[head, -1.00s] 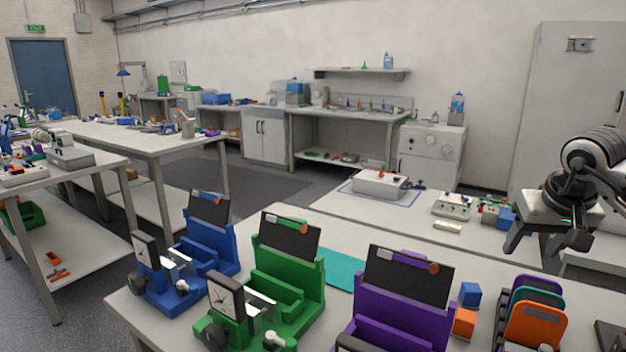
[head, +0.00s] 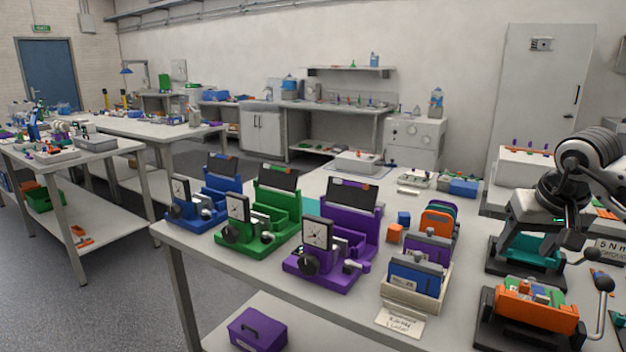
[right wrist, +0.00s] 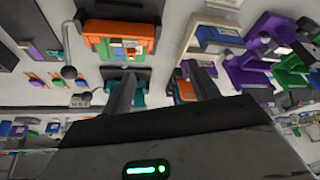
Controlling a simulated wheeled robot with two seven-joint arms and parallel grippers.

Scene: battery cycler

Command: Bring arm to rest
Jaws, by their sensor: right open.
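My right gripper (head: 542,252) is at the right of the head view, above the right part of the workbench (head: 345,272). In the right wrist view its two fingers (right wrist: 158,92) stand apart with nothing between them. An orange fixture (head: 535,305) on a dark base with a lever lies just below and in front of it, and also shows in the right wrist view (right wrist: 118,47). A teal fixture (head: 530,250) is partly hidden behind the gripper. My left gripper is not in view.
Blue (head: 208,195), green (head: 258,222) and purple (head: 335,238) dial stations stand in a row on the bench. A purple box (head: 257,330) is on the lower shelf. Open floor lies at the left.

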